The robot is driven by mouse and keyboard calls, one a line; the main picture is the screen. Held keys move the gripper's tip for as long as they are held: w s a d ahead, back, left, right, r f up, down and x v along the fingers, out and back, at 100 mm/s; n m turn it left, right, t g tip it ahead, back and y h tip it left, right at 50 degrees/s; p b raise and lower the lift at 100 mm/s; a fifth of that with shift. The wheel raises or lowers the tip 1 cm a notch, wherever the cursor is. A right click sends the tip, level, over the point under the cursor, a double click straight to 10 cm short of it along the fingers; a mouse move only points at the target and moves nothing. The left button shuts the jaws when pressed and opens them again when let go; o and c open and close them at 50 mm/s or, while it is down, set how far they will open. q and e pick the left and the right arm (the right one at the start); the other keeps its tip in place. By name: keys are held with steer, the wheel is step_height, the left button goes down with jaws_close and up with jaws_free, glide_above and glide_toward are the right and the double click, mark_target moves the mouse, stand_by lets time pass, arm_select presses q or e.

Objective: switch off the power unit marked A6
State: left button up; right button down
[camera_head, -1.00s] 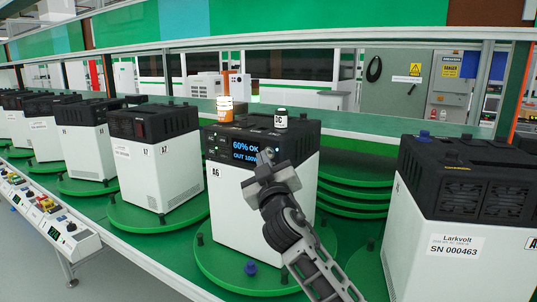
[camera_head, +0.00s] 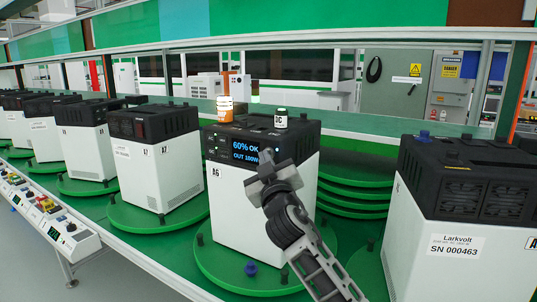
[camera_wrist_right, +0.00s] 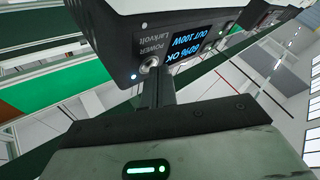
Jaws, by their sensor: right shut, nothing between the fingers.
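The power unit marked A6 (camera_head: 232,210) is a white box with a black top, in the middle of the head view. Its lit display (camera_head: 245,151) reads 60% OK and OUT 100W. My right gripper (camera_head: 267,160) is shut and empty in front of the right part of the panel. In the right wrist view, the closed fingers (camera_wrist_right: 152,84) point at a round metal power switch (camera_wrist_right: 150,66) beside the POWER label. A small light (camera_wrist_right: 134,76) glows near it. Whether fingers and switch touch, I cannot tell. My left gripper is not in view.
A6 stands on a green turntable (camera_head: 215,274) with dark pegs. An orange-and-white bottle (camera_head: 225,109) and a small white jar (camera_head: 281,118) stand on its top. Unit A7 (camera_head: 150,172) is to the left; a Larkvolt unit (camera_head: 452,205) is at the right.

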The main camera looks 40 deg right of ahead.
stand_by(0.5)
steer(key=shift+s+a, duration=0.25)
steer(key=shift+a, duration=0.4)
steer(key=a, duration=0.1)
steer(key=s+a, duration=0.1)
steer(key=a, duration=0.1)
steer(key=s+a, duration=0.1)
steer(key=shift+a, duration=0.3)
stand_by(0.7)
